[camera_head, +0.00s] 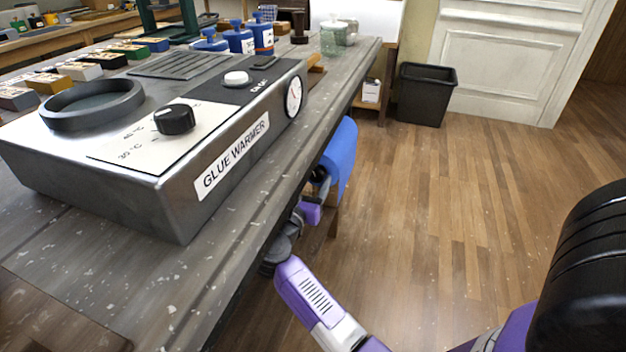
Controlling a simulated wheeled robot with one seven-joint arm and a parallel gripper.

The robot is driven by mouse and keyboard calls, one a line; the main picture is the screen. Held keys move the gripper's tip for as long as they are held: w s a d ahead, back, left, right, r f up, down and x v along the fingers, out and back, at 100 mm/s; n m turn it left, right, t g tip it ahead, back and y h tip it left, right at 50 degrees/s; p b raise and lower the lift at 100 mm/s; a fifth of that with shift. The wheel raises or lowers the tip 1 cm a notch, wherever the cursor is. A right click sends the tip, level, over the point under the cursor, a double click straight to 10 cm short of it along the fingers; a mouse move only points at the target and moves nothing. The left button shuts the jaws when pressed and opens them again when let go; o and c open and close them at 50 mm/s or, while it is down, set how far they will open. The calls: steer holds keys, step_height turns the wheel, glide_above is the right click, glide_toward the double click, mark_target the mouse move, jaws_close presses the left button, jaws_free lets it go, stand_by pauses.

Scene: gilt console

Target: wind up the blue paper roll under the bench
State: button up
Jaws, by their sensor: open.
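The blue paper roll (341,157) hangs under the far part of the workbench (331,96), with its blue sheet showing past the bench's right edge. My purple and grey arm reaches from the bottom of the view along the bench edge toward the roll. My gripper (319,180) shows only as a small dark part at the roll's near end, partly covered by the bench edge. Its jaws are open. Its fingertips are too small to make out, and I cannot tell whether they touch the roll. The roll's core and any crank are hidden or unclear.
A grey glue warmer (180,130) with a round well and dial stands on the bench. Blue jars (238,38) and glass jars (335,38) stand behind it. A black bin (426,95) is near the white door (505,60). The wooden floor (440,210) to the right is clear.

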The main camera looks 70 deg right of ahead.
steer(key=shift+d, duration=1)
steer(key=shift+c, duration=0.2)
jaws_close()
